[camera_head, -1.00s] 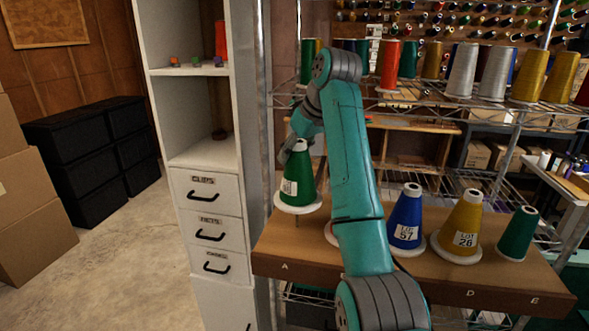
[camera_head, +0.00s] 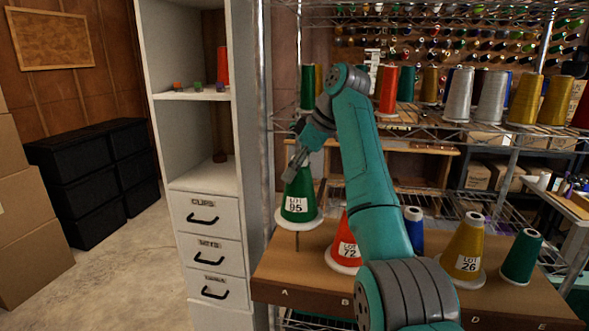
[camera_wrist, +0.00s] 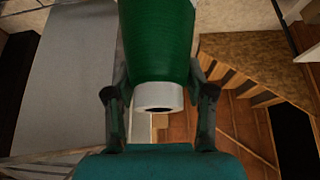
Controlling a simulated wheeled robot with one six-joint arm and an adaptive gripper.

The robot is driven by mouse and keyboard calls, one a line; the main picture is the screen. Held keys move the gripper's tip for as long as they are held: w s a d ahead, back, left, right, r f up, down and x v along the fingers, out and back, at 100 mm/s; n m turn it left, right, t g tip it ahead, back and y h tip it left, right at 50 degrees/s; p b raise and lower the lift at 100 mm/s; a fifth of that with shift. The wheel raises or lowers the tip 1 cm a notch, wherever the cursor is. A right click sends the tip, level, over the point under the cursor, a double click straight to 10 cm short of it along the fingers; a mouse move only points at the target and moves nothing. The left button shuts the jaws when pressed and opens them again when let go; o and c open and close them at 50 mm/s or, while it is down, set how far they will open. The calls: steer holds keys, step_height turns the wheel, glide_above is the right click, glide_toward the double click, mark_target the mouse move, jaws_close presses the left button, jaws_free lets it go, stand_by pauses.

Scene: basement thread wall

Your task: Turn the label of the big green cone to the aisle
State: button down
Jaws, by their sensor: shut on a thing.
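The big green cone (camera_head: 299,187) is at the left end of the brown board (camera_head: 310,290), above the mark A. Its white label reads LOT 95 (camera_head: 296,206) and faces the head camera. The cone's white base disc (camera_head: 312,221) is raised above the board, with a thin peg (camera_head: 297,241) showing below it. My gripper (camera_head: 291,174) is shut on the cone's upper part from above. In the wrist view the green cone (camera_wrist: 157,40) is between the fingers of my gripper (camera_wrist: 159,92), its white tip (camera_wrist: 158,97) nearest. The label is hidden there.
A red cone (camera_head: 345,244) labelled 72 stands on the board, then a blue cone (camera_head: 414,231) partly behind my arm, a yellow cone (camera_head: 464,247) and a smaller green cone (camera_head: 521,256). A white cabinet (camera_head: 207,215) stands close on the left. Wire shelves with cones are behind.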

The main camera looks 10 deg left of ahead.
steer(key=shift+f, duration=0.2)
stand_by(0.6)
steer(key=shift+c, duration=1.6)
jaws_free()
